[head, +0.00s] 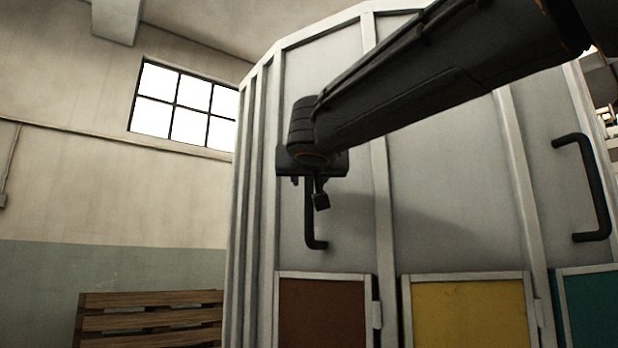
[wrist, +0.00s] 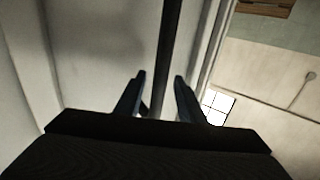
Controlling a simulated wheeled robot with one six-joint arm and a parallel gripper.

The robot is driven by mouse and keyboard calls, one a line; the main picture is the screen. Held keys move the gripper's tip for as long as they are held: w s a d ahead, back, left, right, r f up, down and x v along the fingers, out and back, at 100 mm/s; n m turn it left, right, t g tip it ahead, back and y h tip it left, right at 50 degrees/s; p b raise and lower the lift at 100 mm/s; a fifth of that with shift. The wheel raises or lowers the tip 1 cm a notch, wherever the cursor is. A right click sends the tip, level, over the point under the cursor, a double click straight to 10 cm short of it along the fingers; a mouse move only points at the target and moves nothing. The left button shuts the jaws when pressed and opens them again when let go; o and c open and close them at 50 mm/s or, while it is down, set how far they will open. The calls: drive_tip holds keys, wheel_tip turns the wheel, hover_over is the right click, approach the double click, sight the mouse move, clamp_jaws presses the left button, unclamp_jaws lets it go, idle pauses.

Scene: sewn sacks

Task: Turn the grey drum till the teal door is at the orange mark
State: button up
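The grey drum (head: 440,170) fills the middle and right of the head view. The teal door (head: 590,305) is at its lower right, cut off by the picture edge. A brown door (head: 322,312) and a yellow door (head: 470,315) sit to its left. A black handle (head: 310,225) is on the panel above the brown door. My gripper (head: 318,192) is at this handle's upper part. In the wrist view the handle bar (wrist: 169,45) runs between the two fingers (wrist: 160,77), with gaps showing on both sides. The orange mark is not in view.
Another black handle (head: 597,190) is on the panel at the right. A wooden pallet (head: 150,318) stands by the wall at the lower left. A window (head: 185,105) is in the wall behind. The space left of the drum looks clear in front of the pallet.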

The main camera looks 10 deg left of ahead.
drive_tip(key=shift+w, duration=0.5)
drive_tip(key=shift+c, duration=0.2)
clamp_jaws()
drive_tip(key=shift+a, duration=0.1)
idle(0.9)
